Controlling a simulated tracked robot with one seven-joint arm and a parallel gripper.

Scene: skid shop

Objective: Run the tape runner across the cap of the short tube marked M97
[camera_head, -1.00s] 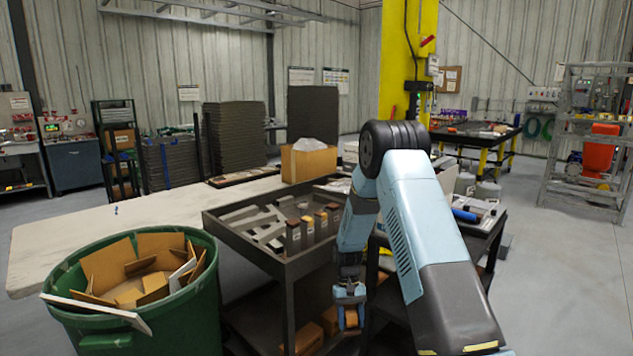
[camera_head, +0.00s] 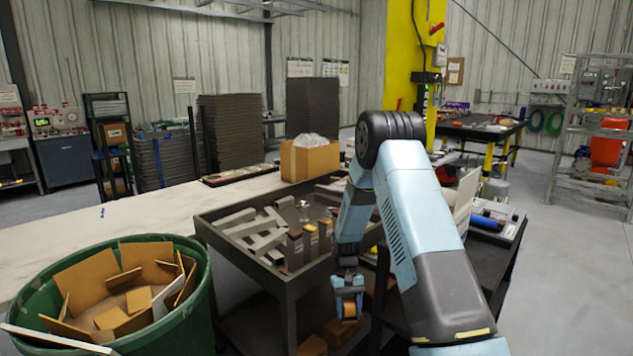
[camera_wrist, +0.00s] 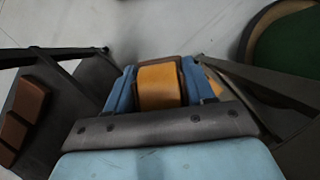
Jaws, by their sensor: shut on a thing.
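My gripper (camera_head: 348,290) hangs low in front of the dark cart, below the level of its top tray. It is shut on the tape runner (camera_head: 349,309), an orange-brown block. The wrist view shows the tape runner (camera_wrist: 160,86) between my blue fingers. Several short square tubes stand upright in the cart's tray, with brown or orange caps: one at the left (camera_head: 295,250), one in the middle (camera_head: 311,243), one at the right (camera_head: 325,237). Their markings are too small to read, so I cannot tell which is M97.
The dark cart (camera_head: 240,253) also holds loose grey tubes (camera_head: 255,226) lying flat in its tray. A green bin (camera_head: 190,320) of cardboard scraps stands at the left. A pale table (camera_head: 150,215) lies behind. Another dark cart (camera_head: 488,252) stands at the right. Open floor (camera_head: 570,280) lies far right.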

